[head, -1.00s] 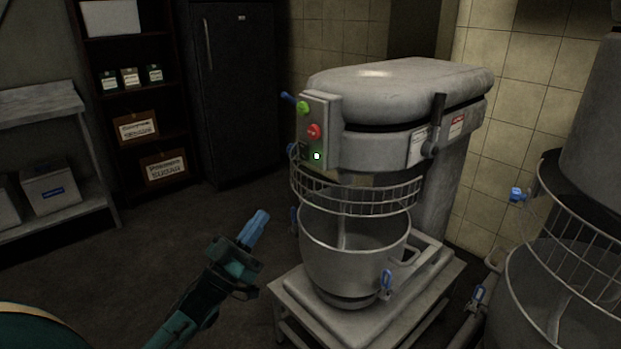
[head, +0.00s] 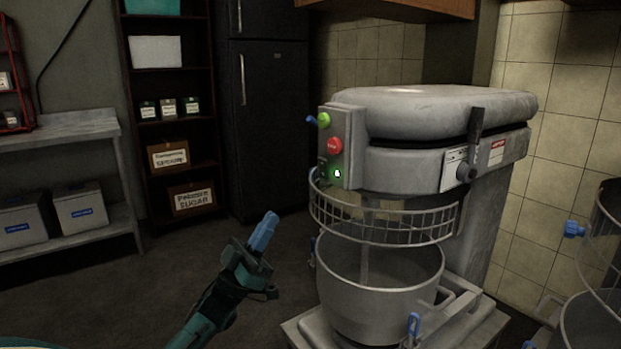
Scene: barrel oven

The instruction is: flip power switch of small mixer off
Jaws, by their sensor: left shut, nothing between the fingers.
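The small mixer (head: 430,112) stands right of centre in the head view, with a metal bowl (head: 385,285) and a wire guard (head: 385,222) under its head. Its control panel (head: 347,150) carries a green button (head: 323,120), a red button (head: 334,145) and a lit green light (head: 337,173). A dark switch (head: 321,170) shows small beside the light; its position cannot be told. My left gripper (head: 264,232), with blue fingers, is shut and empty. It is left of the bowl and below the panel, apart from the mixer. My right gripper is not in view.
A larger mixer's guard (head: 607,250) and blue knob (head: 574,229) are at the right edge. A dark fridge (head: 268,110) and a shelf with boxes (head: 190,197) stand behind. A grey bench (head: 70,140) is at left. The floor around my left gripper is clear.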

